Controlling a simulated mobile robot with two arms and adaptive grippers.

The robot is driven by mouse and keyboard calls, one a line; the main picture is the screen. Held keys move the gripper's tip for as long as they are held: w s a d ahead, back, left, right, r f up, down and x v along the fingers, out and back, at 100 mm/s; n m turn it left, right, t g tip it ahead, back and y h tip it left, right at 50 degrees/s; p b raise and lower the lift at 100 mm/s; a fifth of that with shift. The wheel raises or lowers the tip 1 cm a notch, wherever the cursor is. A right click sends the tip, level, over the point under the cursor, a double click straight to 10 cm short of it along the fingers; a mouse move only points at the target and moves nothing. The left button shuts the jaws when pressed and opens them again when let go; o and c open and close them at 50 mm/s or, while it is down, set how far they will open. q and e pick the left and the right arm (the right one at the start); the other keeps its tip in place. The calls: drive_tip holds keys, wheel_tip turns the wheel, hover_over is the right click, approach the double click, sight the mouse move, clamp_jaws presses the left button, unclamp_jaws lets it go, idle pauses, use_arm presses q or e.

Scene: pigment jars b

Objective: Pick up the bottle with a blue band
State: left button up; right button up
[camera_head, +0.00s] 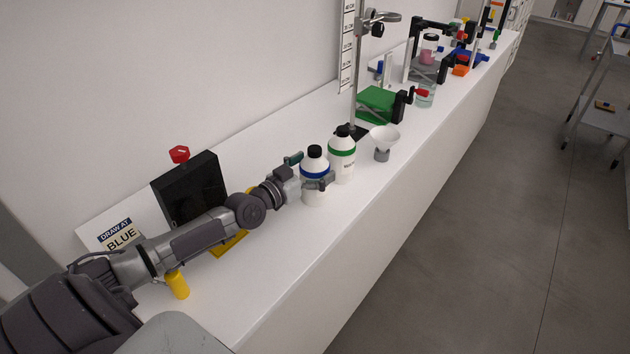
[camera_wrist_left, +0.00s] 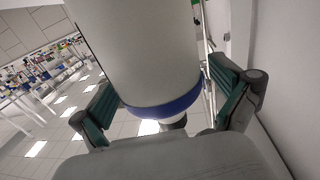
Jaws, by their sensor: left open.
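The blue-banded bottle (camera_head: 314,195) is white with a black cap and stands upright on the white bench. My left gripper (camera_head: 312,171) reaches it from the left, with its fingers on either side of the bottle near the blue band. In the left wrist view the bottle (camera_wrist_left: 145,50) fills the space between the two green-padded fingers. The blue band shows low in that view, close to the palm. The fingers are open, with a narrow gap visible beside the bottle. My right gripper is not in view.
A similar bottle with a green band (camera_head: 342,158) stands close behind to the right. A white funnel (camera_head: 384,138) and a metal stand (camera_head: 356,80) are beyond it. A yellow cylinder (camera_head: 177,284) and a black panel (camera_head: 190,188) are near my arm. The bench's front edge is clear.

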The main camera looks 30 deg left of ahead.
use_arm(q)
drive_tip(key=shift+s, duration=0.1)
drive_tip(key=shift+c, duration=0.2)
drive_tip(key=c, duration=1.1)
drive_tip(key=shift+r, duration=0.1)
